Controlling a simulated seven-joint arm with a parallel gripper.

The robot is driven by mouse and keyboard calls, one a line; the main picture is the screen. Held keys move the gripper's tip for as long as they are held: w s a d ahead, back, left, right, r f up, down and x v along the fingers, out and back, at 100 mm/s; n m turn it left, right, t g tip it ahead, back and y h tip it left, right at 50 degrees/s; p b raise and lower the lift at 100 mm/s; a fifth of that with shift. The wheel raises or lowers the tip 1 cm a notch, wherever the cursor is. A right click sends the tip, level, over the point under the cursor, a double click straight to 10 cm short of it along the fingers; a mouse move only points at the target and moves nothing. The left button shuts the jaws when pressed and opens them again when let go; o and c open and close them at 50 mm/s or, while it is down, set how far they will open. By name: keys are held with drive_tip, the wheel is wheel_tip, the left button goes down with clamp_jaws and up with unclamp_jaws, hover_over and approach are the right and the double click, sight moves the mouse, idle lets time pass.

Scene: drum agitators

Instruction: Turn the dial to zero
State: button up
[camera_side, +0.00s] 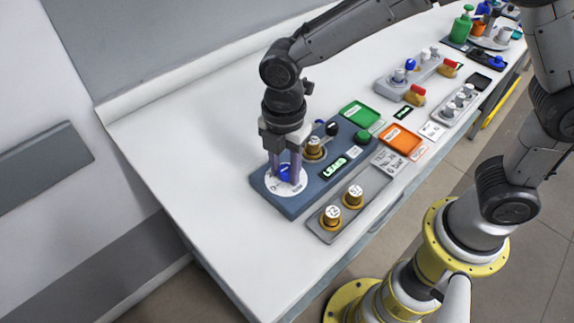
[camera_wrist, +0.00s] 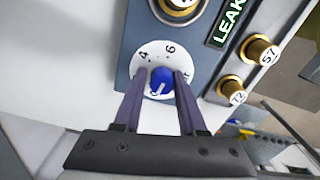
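The dial is a blue knob (camera_side: 285,173) on a round white numbered plate (camera_side: 291,187). It sits at the near left end of a dark blue-grey panel (camera_side: 264,189). In the wrist view the blue knob (camera_wrist: 162,80) carries a white pointer mark directed to the lower left. The figures 4 and 6 show on its plate (camera_wrist: 152,49); other marks are partly hidden by the fingers. My gripper (camera_side: 285,178) points down over the dial. Its two purple fingers (camera_wrist: 163,75) are apart, one on each side of the knob. I cannot tell whether they touch it.
The panel also bears a brass part (camera_side: 313,147), a black-knobbed lever (camera_side: 332,128), a green display (camera_side: 335,166) and a green button (camera_side: 362,137). A grey plate with brass weights (camera_side: 353,196) lies in front. The white tabletop (camera_side: 180,130) is clear at left.

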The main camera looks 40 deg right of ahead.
sight(286, 168)
drive_tip(key=shift+a, duration=0.1)
drive_tip(key=shift+r, duration=3)
wheel_tip(286, 168, up, 3)
drive_tip(key=shift+s+m, duration=0.1)
drive_tip(key=shift+m, duration=1.1)
drive_tip(key=shift+f, duration=1.4)
